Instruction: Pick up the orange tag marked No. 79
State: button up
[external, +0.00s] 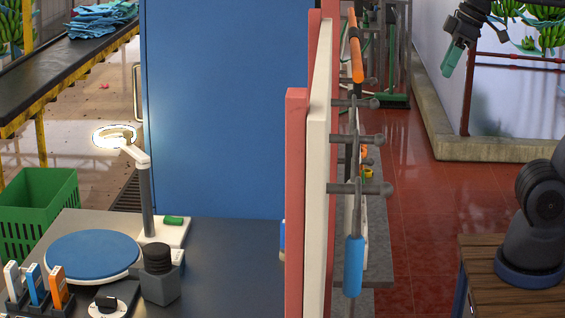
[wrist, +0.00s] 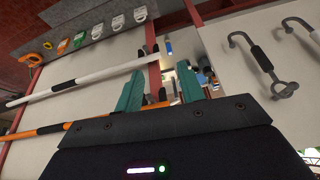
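My gripper (external: 453,60) is high at the upper right of the external view, its teal fingers pointing down. In the wrist view its two fingers (wrist: 160,86) stand apart with nothing held between them. In the wrist view a row of small tag-like pieces lies on a grey strip at the upper left. One is orange-yellow (wrist: 63,46), and a larger orange piece (wrist: 34,60) is at the row's left end. No number is readable, so I cannot tell which is No. 79. An upright orange piece (external: 58,287) stands in a holder at the lower left of the external view.
A white pole (wrist: 85,80) and an orange pole (wrist: 60,127) cross the wrist view near the fingers. Metal hooks (wrist: 262,62) hang at right. In the external view, a panel with pegs (external: 318,170) stands mid-scene. The red floor (external: 415,210) is open beside it.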

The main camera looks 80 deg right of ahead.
jog(key=w+d+r+m+h, duration=0.1)
jog(key=w+d+m, duration=0.1)
jog(key=w+d, duration=0.35)
jog(key=w+d+m, duration=0.3)
jog(key=d, duration=0.6)
jog(key=w+d+r+m+h, duration=0.15)
jog(key=w+d, duration=0.25)
jog(key=d, duration=0.4)
jog(key=d+f+m+g+h, duration=0.25)
jog(key=d+m, duration=0.55)
jog(key=d, duration=1.9)
notch_tip(320, 180, down, 34)
jog(key=shift+t+h, duration=0.3)
jog(key=shift+t, duration=0.15)
jog(key=shift+w+a+x, duration=0.1)
jog(key=shift+w+x, duration=0.05)
jog(key=shift+x, duration=2.6)
jog(key=shift+w+a+x, duration=0.1)
jog(key=shift+w+x, duration=0.1)
jog(key=shift+x, duration=2.55)
